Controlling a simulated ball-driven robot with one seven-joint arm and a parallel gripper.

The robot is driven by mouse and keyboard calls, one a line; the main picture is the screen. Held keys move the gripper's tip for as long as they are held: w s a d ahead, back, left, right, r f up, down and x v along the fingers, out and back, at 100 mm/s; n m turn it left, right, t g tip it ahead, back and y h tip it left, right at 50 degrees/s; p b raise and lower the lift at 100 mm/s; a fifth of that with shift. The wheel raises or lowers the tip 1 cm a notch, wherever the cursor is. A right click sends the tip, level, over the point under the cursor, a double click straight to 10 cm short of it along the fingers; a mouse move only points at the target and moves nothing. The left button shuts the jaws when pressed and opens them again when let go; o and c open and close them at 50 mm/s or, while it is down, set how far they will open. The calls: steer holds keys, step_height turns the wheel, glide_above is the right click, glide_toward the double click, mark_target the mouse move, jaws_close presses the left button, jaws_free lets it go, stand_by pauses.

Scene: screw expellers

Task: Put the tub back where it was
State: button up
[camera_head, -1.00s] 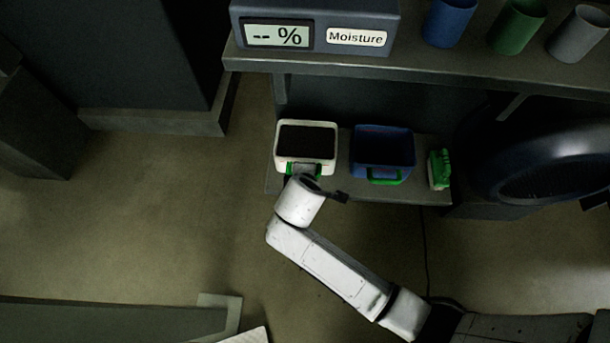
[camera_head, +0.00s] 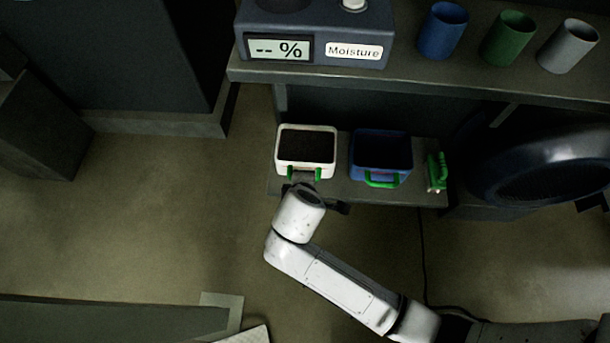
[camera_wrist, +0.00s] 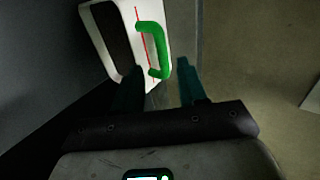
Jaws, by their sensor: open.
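A white tub (camera_head: 305,170) with dark contents stands on the low shelf (camera_head: 420,193), at its left end. Its green handle (camera_wrist: 153,48) faces my gripper, and a red line runs down the tub's white wall in the wrist view. A blue tub (camera_head: 381,150) with a green handle stands to its right on the same shelf. My gripper (camera_wrist: 157,85) is open and empty. Its two teal fingers are just short of the white tub's handle, one to either side, with a gap before the handle. In the head view my wrist hides most of the gripper.
A green brush-like object (camera_head: 436,172) lies right of the blue tub. The upper bench (camera_head: 420,85) holds a moisture meter (camera_head: 315,35) and blue, green and grey cups. A large dark rounded body (camera_head: 530,165) stands at right. Open floor (camera_head: 170,215) lies to the left.

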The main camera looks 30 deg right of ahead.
steer(key=p+v, duration=0.1)
steer(key=v, duration=0.5)
steer(key=shift+p, duration=0.35)
steer(key=shift+s+r, duration=0.1)
steer(key=shift+r, duration=0.05)
steer(key=s+d+m+g+y, duration=0.2)
steer(key=s+d+m, duration=0.3)
steer(key=s, duration=0.3)
steer(key=s+d+r+m+g+y, duration=0.1)
steer(key=s+d+m+g+y, duration=0.1)
steer(key=s+d+m, duration=0.4)
steer(key=s+d+g, duration=0.1)
steer(key=s, duration=0.2)
steer(key=shift+r, duration=0.1)
step_height(320, 180, up, 23)
steer(key=p, duration=2.2)
steer(key=shift+p, duration=0.35)
